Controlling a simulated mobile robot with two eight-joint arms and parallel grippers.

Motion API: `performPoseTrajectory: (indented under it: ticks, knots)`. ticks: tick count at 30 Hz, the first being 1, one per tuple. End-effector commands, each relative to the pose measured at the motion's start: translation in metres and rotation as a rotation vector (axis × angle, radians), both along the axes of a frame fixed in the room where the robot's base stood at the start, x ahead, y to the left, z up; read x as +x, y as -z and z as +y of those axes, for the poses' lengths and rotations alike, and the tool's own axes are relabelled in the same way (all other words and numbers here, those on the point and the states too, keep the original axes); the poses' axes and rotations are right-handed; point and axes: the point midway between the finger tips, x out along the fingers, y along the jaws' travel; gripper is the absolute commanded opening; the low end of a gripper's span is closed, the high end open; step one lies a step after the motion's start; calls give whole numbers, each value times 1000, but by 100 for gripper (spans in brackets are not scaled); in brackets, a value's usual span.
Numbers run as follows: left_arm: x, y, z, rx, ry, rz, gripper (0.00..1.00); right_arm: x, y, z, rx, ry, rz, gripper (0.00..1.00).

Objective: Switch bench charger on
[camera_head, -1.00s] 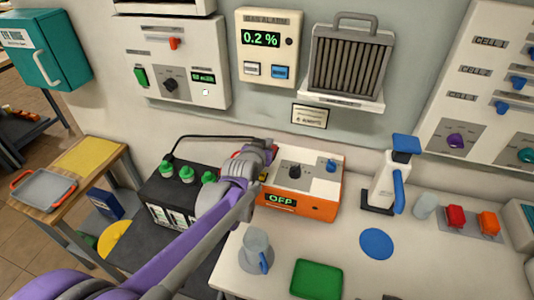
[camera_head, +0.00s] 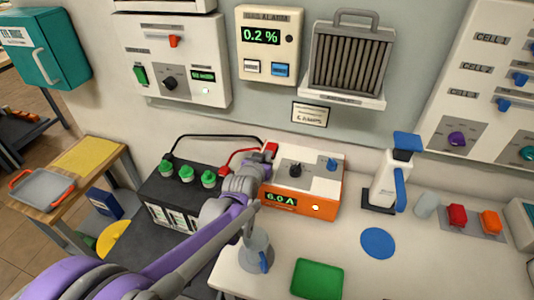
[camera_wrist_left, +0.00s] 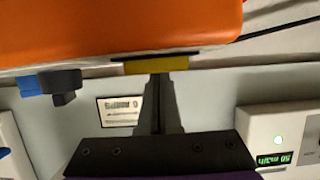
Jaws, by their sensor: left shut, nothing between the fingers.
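The bench charger (camera_head: 325,187) is an orange box with a pale top, on the white bench. Its display (camera_head: 281,199) reads 6.0 A in green, and a small lamp (camera_head: 315,208) glows on its front. A black knob and a blue knob sit on top. My left gripper (camera_head: 263,177) is at the charger's left side, partly hidden by its own wrist. In the wrist view its shut, empty fingers (camera_wrist_left: 157,80) point at a yellow part (camera_wrist_left: 156,67) on the orange body (camera_wrist_left: 120,30); I cannot tell if they touch. My right gripper is not in view.
A dark battery (camera_head: 178,195) with green caps stands left of the charger, with black and red leads behind. A clear jug (camera_head: 257,252) stands in front. A white-and-blue device (camera_head: 393,180) stands to the right. The bench's middle holds a blue disc (camera_head: 378,243) and green mat (camera_head: 317,279).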

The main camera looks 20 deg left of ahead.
Motion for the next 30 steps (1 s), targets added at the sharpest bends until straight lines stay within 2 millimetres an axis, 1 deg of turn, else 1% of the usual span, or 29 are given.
performPoseTrajectory:
  ticks: [5,15,26,29,30]
  knots:
    - [0,-3,0,0,0,-1,0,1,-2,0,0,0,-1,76]
    - [1,-18,0,0,0,-2,0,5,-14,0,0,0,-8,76]
    - [1,-19,0,0,0,-1,0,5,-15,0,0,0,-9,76]
    - [3,-27,0,0,0,-2,0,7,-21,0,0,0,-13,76]
    - [4,-33,0,1,0,-3,0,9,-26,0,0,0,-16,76]
